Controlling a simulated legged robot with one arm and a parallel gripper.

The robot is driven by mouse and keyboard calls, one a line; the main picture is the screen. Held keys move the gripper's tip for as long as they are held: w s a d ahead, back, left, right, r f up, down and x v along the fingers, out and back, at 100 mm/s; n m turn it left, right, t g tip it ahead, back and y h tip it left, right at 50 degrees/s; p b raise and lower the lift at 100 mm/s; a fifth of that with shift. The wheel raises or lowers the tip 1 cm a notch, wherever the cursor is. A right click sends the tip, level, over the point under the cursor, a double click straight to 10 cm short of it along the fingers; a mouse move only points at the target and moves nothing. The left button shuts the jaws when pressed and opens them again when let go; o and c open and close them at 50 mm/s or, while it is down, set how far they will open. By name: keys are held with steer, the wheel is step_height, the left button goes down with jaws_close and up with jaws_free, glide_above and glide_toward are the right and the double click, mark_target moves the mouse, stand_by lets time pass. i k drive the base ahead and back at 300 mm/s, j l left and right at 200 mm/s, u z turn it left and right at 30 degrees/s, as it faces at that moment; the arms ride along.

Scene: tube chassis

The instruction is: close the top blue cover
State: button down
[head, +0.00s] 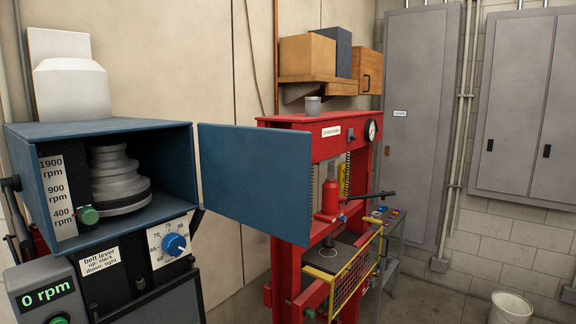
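The blue cover (256,180) is a flat panel standing swung wide open to the right of the blue housing (120,127) at the top of the machine. It hangs upright at the housing's right side. The housing's front is open and shows a grey stepped pulley (118,180) inside. My gripper is not in view.
A red press (335,150) with a gauge and yellow guard stands right behind the cover. A speed dial (174,244) and a 0 rpm display (45,294) sit below the housing. Grey cabinets (420,120) line the right wall; a white bucket (511,306) stands on the floor.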

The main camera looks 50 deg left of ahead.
mark_target(258, 178)
steer(key=i+u, duration=0.3)
steer(key=u, duration=0.2)
steer(key=i+u, duration=0.3)
steer(key=u, duration=0.2)
steer(key=i+l+u, duration=0.2)
steer(key=u, duration=0.25)
steer(key=i+l+u, duration=0.3)
steer(key=u, duration=0.2)
steer(key=i+l+u, duration=0.1)
steer(key=u, duration=0.4)
steer(key=i+l+u, duration=0.15)
steer(key=u, duration=0.35)
steer(key=i+l+u, duration=0.15)
steer(key=u, duration=0.3)
steer(key=l+u, duration=0.25)
steer(key=u, duration=0.25)
steer(key=i, duration=0.05)
